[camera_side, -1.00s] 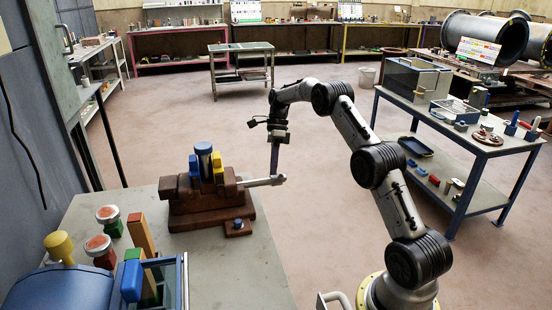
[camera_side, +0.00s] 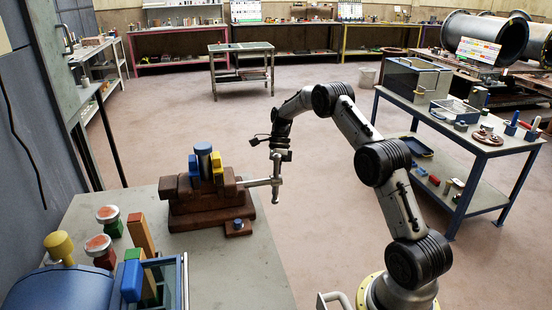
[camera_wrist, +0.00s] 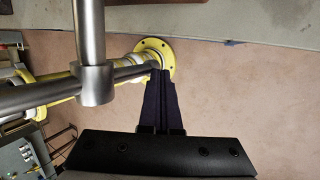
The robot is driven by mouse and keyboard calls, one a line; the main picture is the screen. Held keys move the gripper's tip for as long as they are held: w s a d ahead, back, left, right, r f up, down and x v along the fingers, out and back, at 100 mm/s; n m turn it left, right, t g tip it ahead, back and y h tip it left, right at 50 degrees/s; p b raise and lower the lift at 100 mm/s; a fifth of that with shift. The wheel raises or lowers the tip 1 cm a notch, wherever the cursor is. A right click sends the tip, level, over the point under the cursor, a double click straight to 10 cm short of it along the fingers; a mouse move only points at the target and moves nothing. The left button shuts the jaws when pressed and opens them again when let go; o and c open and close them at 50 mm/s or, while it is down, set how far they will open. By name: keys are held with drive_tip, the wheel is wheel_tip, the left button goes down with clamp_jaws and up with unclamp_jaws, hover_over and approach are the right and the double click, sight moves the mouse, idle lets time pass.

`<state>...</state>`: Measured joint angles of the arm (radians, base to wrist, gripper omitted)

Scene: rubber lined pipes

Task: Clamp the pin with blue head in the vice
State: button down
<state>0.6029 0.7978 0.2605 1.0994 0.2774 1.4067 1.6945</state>
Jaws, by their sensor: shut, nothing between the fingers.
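The brown vice (camera_side: 205,208) stands on the grey workbench at left. The pin with a blue head (camera_side: 203,149) stands upright between the vice's blue and yellow jaw pads; whether both pads touch it is unclear. The vice's metal screw (camera_side: 255,183) points right and carries an upright handle bar (camera_side: 275,194). My gripper (camera_wrist: 160,76) is shut and empty, beside the handle. In the side view my gripper (camera_side: 281,156) is by the bar's upper end; its fingertips are unclear there.
Red-topped stamps (camera_side: 98,244), a yellow-knobbed tool (camera_side: 59,246) and coloured blocks (camera_side: 140,275) crowd the bench's near left. A blue-legged table (camera_side: 470,140) with parts stands at right. Open floor lies beyond the handle.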

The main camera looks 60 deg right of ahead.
drive_tip(key=shift+s+a+f, duration=0.3)
idle(0.5)
idle(0.3)
drive_tip(key=v, duration=1.3)
drive_tip(key=shift+d+r, duration=0.2)
drive_tip(key=shift+r, duration=0.15)
drive_tip(key=shift+w, duration=0.1)
